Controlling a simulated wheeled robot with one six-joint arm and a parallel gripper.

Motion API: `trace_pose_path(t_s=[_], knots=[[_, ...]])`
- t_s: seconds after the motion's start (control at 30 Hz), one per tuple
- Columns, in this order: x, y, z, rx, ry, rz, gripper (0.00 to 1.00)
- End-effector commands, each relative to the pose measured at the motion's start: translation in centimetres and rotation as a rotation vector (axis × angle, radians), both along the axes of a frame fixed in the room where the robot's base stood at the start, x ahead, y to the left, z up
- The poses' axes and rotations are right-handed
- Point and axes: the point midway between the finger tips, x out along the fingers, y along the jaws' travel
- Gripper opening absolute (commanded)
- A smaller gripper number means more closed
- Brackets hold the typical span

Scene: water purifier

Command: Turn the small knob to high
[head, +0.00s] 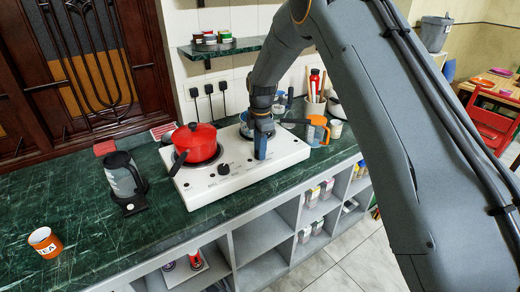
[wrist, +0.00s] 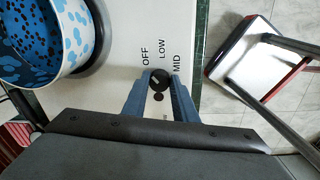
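A small black knob (wrist: 158,80) with a light mark sits on the white stove (head: 245,178). In the wrist view it lies between the two blue fingertips of my gripper (wrist: 160,84). The gap is about as wide as the knob, and I cannot tell whether the fingers press on it. OFF, LOW and MID are printed around the knob; no HIGH label is readable. In the head view my gripper (head: 261,146) points down at the right part of the stove and hides this knob. Another black knob (head: 223,169) shows to its left.
A red pot (head: 197,143) stands on the stove's left side. A blue spotted pot (wrist: 50,38) stands beside the knob in the wrist view. A black-handled jug (head: 124,180), an orange TEA cup (head: 45,242) and an orange-handled mug (head: 317,130) stand on the green counter (head: 100,235).

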Motion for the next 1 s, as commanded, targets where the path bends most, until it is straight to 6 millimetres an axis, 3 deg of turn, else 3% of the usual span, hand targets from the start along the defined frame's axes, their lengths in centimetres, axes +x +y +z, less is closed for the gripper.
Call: trace_pose_path(t_s=[0.03, 0.1, 0.13, 0.57, 1.0], knots=[[0.00, 0.01, 0.02, 0.000, 0.000, 0.000, 0.16], [0.00, 0.01, 0.02, 0.000, 0.000, 0.000, 0.04], [0.00, 0.01, 0.02, 0.000, 0.000, 0.000, 0.03], [0.05, 0.06, 0.02, 0.000, -0.002, -0.104, 0.03], [-0.09, 0.14, -0.01, 0.001, -0.002, -0.488, 0.03]])
